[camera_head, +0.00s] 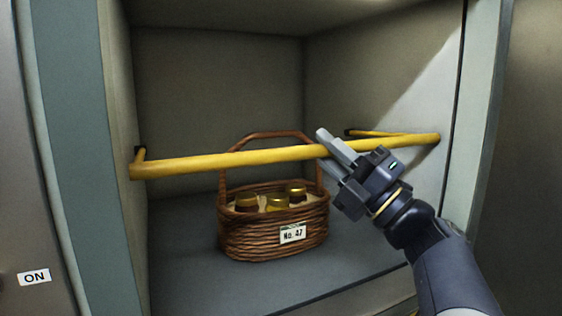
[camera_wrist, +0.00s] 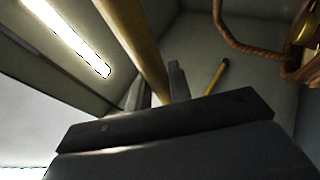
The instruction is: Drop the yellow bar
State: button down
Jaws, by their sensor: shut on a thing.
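The yellow bar (camera_head: 230,160) runs across the front of an open compartment at about mid-height. Its ends bend back to dark mounts on the left and right walls. My gripper (camera_head: 329,156) is shut on the bar, right of its middle, with a finger above and a finger below it. The bar also passes between the fingers in the wrist view (camera_wrist: 136,45). Part of the bar is hidden behind my fingers.
Behind the bar, a wicker basket (camera_head: 250,240) labelled "No. 47" stands on the compartment floor (camera_head: 190,280). It holds several gold-lidded jars (camera_head: 277,202). The basket handle (camera_wrist: 245,45) shows in the wrist view. An "ON" label (camera_head: 34,277) is at the lower left.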

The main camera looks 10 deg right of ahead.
notch_tip(320, 180, down, 10)
jog(key=b, duration=1)
jog(key=shift+w, duration=0.45)
jog(key=shift+a+f, duration=0.1)
jog(key=shift+f, duration=0.05)
jog(key=c, duration=1.5)
grip_release()
jog(key=shift+o, duration=1)
jog(key=shift+r, duration=0.2)
jog(key=shift+s, duration=0.1)
jog(key=p+v, duration=0.1)
jog(key=v, duration=0.9)
jog(key=shift+s+d+f, duration=0.2)
jog(key=shift+d, duration=0.05)
